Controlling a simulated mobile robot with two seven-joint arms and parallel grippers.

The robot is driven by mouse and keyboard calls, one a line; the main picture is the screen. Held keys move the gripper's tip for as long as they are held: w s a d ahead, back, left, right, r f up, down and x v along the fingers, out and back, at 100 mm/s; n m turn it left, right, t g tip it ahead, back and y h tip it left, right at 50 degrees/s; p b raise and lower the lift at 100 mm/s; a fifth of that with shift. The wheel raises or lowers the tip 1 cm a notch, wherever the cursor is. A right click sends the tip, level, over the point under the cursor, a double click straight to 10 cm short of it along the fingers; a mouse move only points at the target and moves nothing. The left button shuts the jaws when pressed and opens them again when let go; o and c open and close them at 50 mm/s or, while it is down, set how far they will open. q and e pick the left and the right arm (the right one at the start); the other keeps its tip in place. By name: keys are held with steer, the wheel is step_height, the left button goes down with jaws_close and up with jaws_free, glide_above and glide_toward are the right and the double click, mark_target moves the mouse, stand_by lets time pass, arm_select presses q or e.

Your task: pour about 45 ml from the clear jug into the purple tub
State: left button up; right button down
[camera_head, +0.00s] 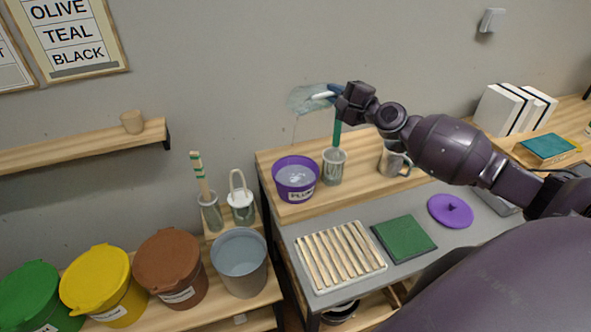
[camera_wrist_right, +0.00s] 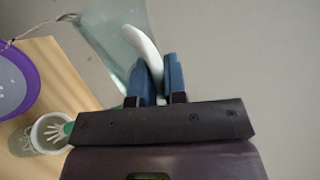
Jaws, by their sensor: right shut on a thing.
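The clear jug (camera_head: 308,99) is held in the air, tilted with its mouth towards the left, above the purple tub (camera_head: 296,196) labelled PLUM. A thin pale stream runs down from the jug's lip towards the tub, which holds pale liquid. My right gripper (camera_head: 337,93) is shut on the jug's white handle. In the right wrist view the blue fingers (camera_wrist_right: 157,80) close around the white handle (camera_wrist_right: 146,50), and the jug's clear wall (camera_wrist_right: 105,40) is behind it. The purple tub's rim (camera_wrist_right: 30,75) shows at the left edge there. My left gripper is not in view.
A cup with a green-handled tool (camera_head: 334,168) stands just right of the tub, below my gripper. A metal mug (camera_head: 393,161) is farther right. The purple lid (camera_head: 451,210), a green square (camera_head: 404,238) and a slatted rack (camera_head: 340,256) lie in front. A grey bucket (camera_head: 240,262) stands left.

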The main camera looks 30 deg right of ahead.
steer(key=shift+w+d+r, duration=0.1)
steer(key=shift+f+m+b, duration=0.4)
steer(key=shift+b, duration=0.4)
steer(key=shift+d+r+m+p, duration=0.2)
steer(key=shift+d+m+p, duration=0.3)
steer(key=shift+m+p, duration=0.4)
